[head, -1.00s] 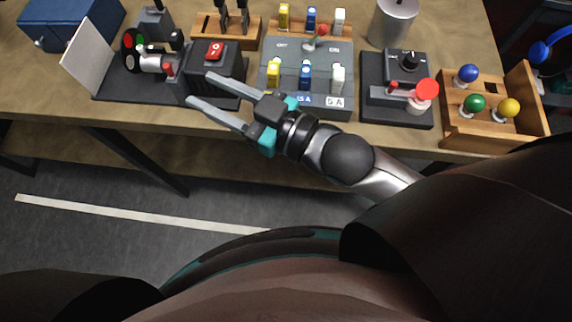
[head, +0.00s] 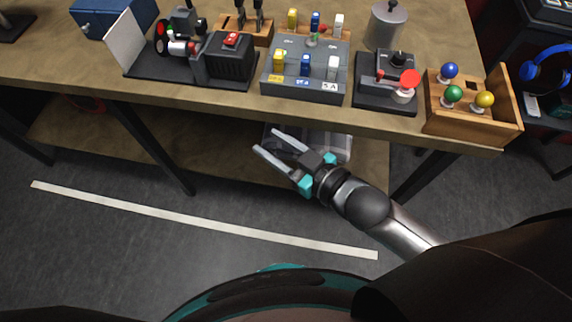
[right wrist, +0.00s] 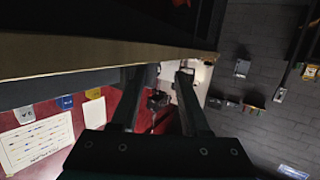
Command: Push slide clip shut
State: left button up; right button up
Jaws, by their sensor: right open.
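No part in view is clearly recognisable as the slide clip. A black base (head: 150,66) at the left of the bench carries a silver cylinder with a red part (head: 182,48) and a black box with a red rocker switch (head: 231,40). My right gripper (head: 265,140) is open and empty. In the head view it appears below the bench's front edge, over the lower shelf and apart from the devices. In the right wrist view its two fingers (right wrist: 160,75) are spread with nothing between them. My left gripper is not in view.
The bench (head: 60,68) has a grey fuse block (head: 306,88), a black unit with a red button (head: 385,96) and a wooden ball holder (head: 468,128). Clear bins (head: 335,145) sit on the lower shelf. The floor in front is open.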

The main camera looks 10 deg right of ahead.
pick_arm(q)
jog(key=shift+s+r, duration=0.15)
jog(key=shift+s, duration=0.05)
pick_arm(e)
jog(key=shift+m+h, duration=0.3)
jog(key=shift+h, duration=0.2)
jog(key=f, duration=0.1)
jog(key=d+f, duration=0.1)
jog(key=f, duration=0.1)
jog(key=shift+d+f, duration=0.3)
jog(key=shift+d, duration=0.1)
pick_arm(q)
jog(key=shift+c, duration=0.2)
